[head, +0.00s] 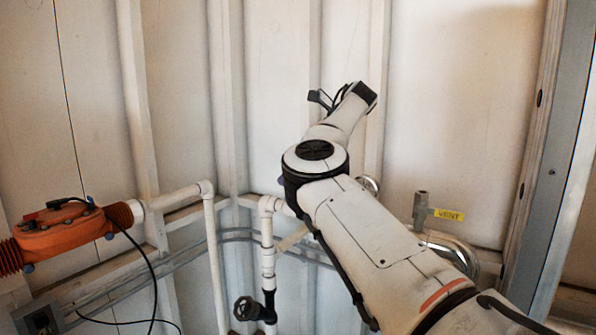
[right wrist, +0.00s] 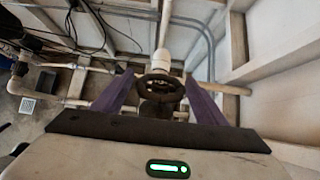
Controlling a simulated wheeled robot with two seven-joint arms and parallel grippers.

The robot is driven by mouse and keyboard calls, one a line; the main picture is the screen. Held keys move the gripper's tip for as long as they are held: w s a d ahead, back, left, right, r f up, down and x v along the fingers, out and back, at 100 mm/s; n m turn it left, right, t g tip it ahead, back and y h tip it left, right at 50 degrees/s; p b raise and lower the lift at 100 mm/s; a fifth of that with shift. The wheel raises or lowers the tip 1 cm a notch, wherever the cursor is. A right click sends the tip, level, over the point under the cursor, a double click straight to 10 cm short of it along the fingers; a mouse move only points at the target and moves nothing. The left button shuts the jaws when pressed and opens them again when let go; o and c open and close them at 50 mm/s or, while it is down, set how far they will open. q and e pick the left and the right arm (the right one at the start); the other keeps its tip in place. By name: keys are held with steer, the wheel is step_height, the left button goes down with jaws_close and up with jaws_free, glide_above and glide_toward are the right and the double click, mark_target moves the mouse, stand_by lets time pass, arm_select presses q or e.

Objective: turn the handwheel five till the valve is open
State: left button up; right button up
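A dark round handwheel (right wrist: 158,88) shows in the right wrist view, in front of a white pipe. My right gripper (right wrist: 159,76) has its two purple fingers spread wide, one at each side of this wheel. I cannot tell whether the fingers touch the rim. In the head view a black handwheel (head: 246,308) sits on a valve on the white upright pipe, low in the picture; I cannot tell if it is the same wheel. My right arm crosses the head view from the lower right, and its fingers are not seen there. My left gripper is not in view.
An orange housing (head: 62,230) with a black cable is at the left. White pipes (head: 211,255) run along the panelled wall. A small valve with a yellow tag (head: 448,214) is at the right, near a steel post (head: 562,170). A floor drain (right wrist: 27,105) shows in the wrist view.

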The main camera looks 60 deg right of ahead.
steer(key=shift+o, duration=0.6)
steer(key=shift+s+r, duration=0.2)
steer(key=shift+r, duration=0.05)
steer(key=b+v, duration=0.1)
steer(key=v, duration=0.8)
steer(key=shift+s+r, duration=0.2)
steer(key=shift+r, duration=0.05)
